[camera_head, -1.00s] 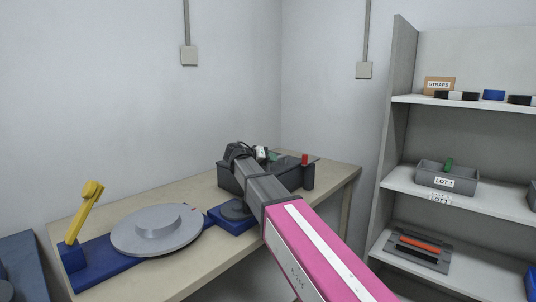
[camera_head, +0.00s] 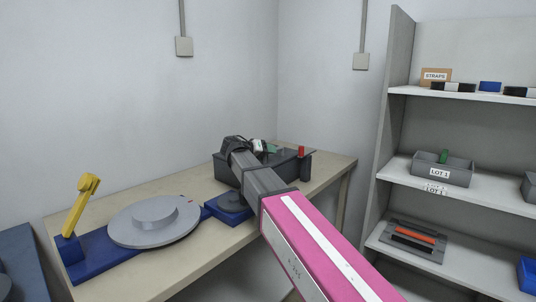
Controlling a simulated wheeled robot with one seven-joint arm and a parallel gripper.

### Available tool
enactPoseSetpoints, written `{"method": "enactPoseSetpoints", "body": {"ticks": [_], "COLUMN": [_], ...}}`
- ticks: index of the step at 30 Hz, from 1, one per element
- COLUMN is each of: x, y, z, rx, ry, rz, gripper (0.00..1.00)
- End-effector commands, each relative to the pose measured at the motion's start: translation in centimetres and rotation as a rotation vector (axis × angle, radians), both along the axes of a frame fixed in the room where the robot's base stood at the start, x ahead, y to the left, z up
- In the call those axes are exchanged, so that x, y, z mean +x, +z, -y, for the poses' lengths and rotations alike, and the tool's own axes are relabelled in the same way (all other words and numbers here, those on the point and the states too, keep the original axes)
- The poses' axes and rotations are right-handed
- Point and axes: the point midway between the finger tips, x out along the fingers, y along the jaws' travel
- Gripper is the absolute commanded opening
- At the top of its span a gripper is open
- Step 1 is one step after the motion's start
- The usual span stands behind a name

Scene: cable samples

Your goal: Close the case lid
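A dark grey case-like box (camera_head: 288,166) stands at the back right of the beige table. I cannot tell whether it is the case, and I see no lid clearly. Something green and a red-topped dark post (camera_head: 304,163) show at its top and right side. My pink and grey arm reaches over the table. Its dark end, with my gripper (camera_head: 236,146), is at the box's left side. The fingers are too small and hidden to tell whether they are open or shut, or whether they touch the box.
A blue base with a grey disc (camera_head: 154,222) and a yellow lever (camera_head: 81,204) fills the table's left part. A smaller blue block (camera_head: 229,207) lies under my arm. A shelf (camera_head: 460,197) at right holds a LOT 1 bin (camera_head: 443,172) and a dark tray (camera_head: 413,241).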

Motion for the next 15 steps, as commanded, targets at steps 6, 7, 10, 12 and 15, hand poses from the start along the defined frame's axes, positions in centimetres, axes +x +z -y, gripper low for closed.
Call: {"method": "enactPoseSetpoints", "body": {"ticks": [6, 7, 10, 12, 15], "x": [-2.1, -2.4, -3.4, -4.1, -4.8], "y": [1.0, 1.2, 1.8, 2.2, 2.6], "z": [-2.7, -3.2, -4.7, -5.7, -6.8], "rx": [-0.001, -0.001, -0.001, -0.001, -0.001], "ry": [0.001, 0.002, 0.002, 0.002, 0.004], "rz": [-0.002, -0.001, 0.0, 0.0, 0.001], "gripper": [0.44, 0.44, 0.44, 0.44, 0.44]}}
